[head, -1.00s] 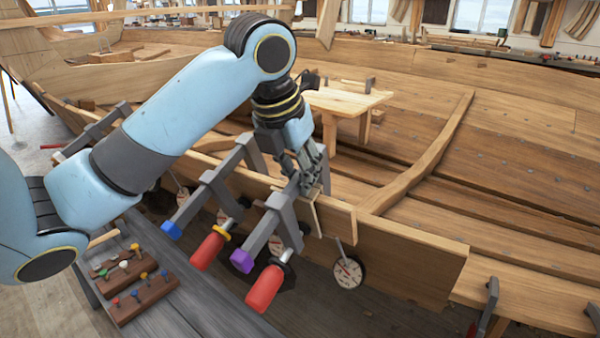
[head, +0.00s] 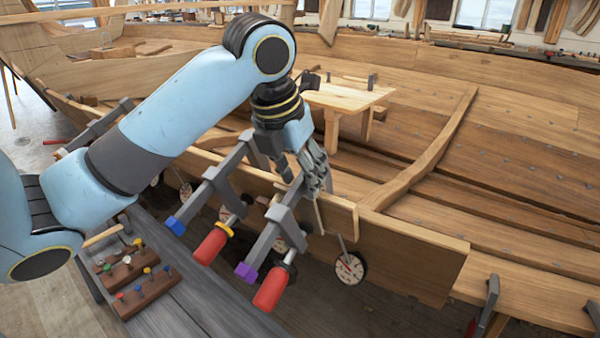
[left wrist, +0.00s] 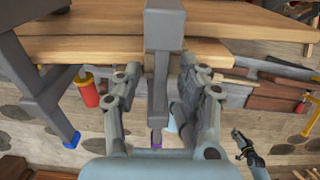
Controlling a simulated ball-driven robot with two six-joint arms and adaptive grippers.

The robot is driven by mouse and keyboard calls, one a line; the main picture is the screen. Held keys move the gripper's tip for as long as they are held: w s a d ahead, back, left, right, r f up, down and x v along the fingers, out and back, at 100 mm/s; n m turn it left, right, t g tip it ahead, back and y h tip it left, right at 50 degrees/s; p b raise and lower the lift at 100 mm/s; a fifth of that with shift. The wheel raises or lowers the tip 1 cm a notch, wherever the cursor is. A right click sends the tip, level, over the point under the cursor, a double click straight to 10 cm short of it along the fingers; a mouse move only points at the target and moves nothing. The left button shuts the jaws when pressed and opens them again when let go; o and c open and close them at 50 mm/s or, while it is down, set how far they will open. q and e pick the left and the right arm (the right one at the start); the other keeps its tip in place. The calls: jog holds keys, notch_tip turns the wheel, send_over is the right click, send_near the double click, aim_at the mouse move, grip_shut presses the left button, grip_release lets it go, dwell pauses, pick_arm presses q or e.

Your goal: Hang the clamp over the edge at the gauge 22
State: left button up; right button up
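A grey clamp with a purple end and a red handle (head: 265,243) sits over the top edge of the upright plank (head: 405,255); it also shows in the left wrist view (left wrist: 163,25). My left gripper (head: 303,180) is at its upper part. In the left wrist view the fingers (left wrist: 160,75) stand apart on both sides of the clamp's bar, with gaps visible. A round dial gauge (head: 350,268) hangs below the plank edge, right of this clamp. Other gauges are partly hidden behind clamps. The gauge numbers are too small to read. My right gripper (left wrist: 240,145) seems to show small at lower right.
Another clamp with a blue end (head: 205,195) hangs close to the left, and one more (head: 100,127) farther left. A grey bench (head: 190,300) holds wooden blocks with coloured pegs (head: 145,292). The plank edge right of the gauge is clear.

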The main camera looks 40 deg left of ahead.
pick_arm(q)
jog(key=shift+w, duration=0.1)
jog(key=v, duration=1.2)
jog(key=shift+a, duration=0.15)
